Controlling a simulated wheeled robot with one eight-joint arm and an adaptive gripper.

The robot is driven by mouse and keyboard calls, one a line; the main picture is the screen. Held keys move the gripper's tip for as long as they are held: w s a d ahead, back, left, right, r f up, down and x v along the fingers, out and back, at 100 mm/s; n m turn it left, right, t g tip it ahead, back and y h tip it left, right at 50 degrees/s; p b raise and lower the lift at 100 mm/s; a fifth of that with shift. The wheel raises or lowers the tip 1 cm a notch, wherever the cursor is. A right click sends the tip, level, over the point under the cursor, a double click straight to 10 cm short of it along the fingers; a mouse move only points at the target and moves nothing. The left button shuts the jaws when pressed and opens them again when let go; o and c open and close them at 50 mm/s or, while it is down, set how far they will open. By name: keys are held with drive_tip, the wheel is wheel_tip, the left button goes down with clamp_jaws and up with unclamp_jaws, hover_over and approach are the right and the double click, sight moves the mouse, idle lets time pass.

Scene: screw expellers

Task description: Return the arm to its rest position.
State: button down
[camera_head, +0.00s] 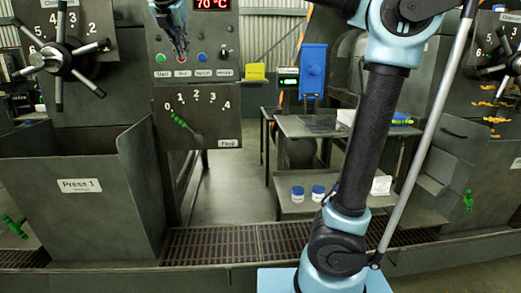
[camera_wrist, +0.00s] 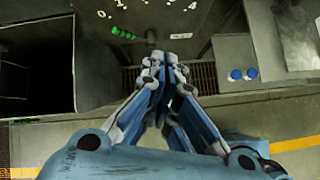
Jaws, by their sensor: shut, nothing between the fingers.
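My arm (camera_head: 362,140) rises from the lower middle of the head view and runs up out of its top edge. My gripper (camera_head: 182,50) hangs at the top of the head view, in front of the control panel (camera_head: 222,48) with its row of buttons. In the wrist view my gripper (camera_wrist: 165,66) has its fingers drawn together at the tips, with nothing held. It appears apart from the panel, though the exact gap is unclear.
A flow lever (camera_head: 186,124) sits below the panel. A spoked handwheel (camera_head: 58,58) and the Press 1 bin (camera_head: 120,190) are at left. A side table (camera_head: 300,126) stands behind my arm. Two blue-lidded jars (camera_head: 318,192) sit on its lower shelf. A floor grating (camera_head: 215,245) runs below.

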drive_tip(key=w+d+f+m+g+h, duration=0.1)
drive_tip(key=d+f+m+g, duration=0.1)
drive_tip(key=d+f+m, duration=0.85)
drive_tip(key=w+d+f+m+g+h, duration=0.15)
drive_tip(key=d+f+m, duration=0.35)
drive_tip(key=d+f, duration=0.95)
drive_tip(key=s+d+f+m+g+y, duration=0.1)
drive_tip(key=s+d+f+m, duration=0.7)
drive_tip(key=f, duration=0.4)
drive_tip(key=s+d+f+m+g+y, duration=0.1)
drive_tip(key=s+d+f+m, duration=0.7)
drive_tip(key=f, duration=0.5)
drive_tip(key=shift+s+d+f+m+y, duration=0.25)
drive_tip(key=shift+s+d+m+y, duration=0.1)
drive_tip(key=shift+d+m, duration=0.65)
drive_tip(key=shift+d+g, duration=0.15)
drive_tip(key=shift+g, duration=0.1)
drive_tip(key=shift+w+f, duration=0.2)
drive_tip(key=shift+w, duration=0.25)
